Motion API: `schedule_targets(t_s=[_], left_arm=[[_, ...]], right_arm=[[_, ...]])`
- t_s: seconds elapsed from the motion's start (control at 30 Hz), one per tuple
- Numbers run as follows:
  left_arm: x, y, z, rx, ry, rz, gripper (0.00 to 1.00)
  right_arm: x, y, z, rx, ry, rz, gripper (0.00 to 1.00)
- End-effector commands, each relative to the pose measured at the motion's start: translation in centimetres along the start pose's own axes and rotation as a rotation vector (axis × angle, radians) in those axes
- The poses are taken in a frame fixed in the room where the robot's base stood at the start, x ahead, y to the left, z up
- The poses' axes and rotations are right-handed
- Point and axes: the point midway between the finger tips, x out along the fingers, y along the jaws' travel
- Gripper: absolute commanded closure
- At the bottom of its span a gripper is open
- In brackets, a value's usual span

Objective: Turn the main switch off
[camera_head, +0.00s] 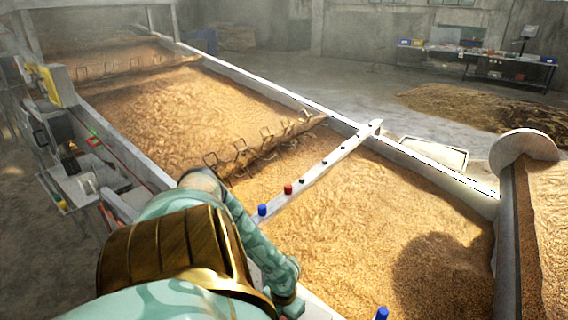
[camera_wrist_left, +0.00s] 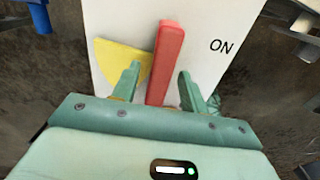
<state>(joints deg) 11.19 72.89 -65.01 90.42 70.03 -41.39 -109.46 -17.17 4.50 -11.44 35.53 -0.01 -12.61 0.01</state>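The main switch shows in the left wrist view as a white panel (camera_wrist_left: 205,25) with a red lever (camera_wrist_left: 167,55), a yellow sector (camera_wrist_left: 118,60) to the lever's left and the word ON to its right. The lever stands nearly upright, tilted slightly right at its top. My left gripper (camera_wrist_left: 160,88) is open, with one green finger on each side of the lever's lower part. A gap shows on the left; I cannot tell whether the right finger touches. In the head view I cannot make out the left gripper or the switch for sure. My right gripper is not in view.
Long grain beds (camera_head: 180,100) fill the middle of the head view, bordered by a pale rail (camera_head: 290,98). A crossbeam (camera_head: 330,162) carries small blue and red knobs. Machinery stands along the left edge. Open floor and a cluttered table (camera_head: 480,55) lie at the back right.

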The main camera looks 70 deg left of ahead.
Motion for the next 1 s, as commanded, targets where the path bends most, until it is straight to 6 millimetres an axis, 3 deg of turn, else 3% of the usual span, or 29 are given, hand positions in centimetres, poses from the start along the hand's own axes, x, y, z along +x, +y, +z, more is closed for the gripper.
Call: schedule_targets(t_s=[0.23,0.37,0.8,1.0], left_arm=[[-0.2,0.0,0.1,-0.003,-0.002,0.000,0.56],[-1.6,0.1,0.2,-0.002,-0.005,-0.001,0.56],[-12.9,0.1,0.1,-0.001,-0.004,0.000,0.56],[-15.7,0.1,0.1,-0.002,-0.003,0.000,0.56]], right_arm=[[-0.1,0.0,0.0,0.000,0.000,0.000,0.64],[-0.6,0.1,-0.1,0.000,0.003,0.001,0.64],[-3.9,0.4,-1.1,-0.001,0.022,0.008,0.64],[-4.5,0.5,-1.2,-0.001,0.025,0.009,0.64]])
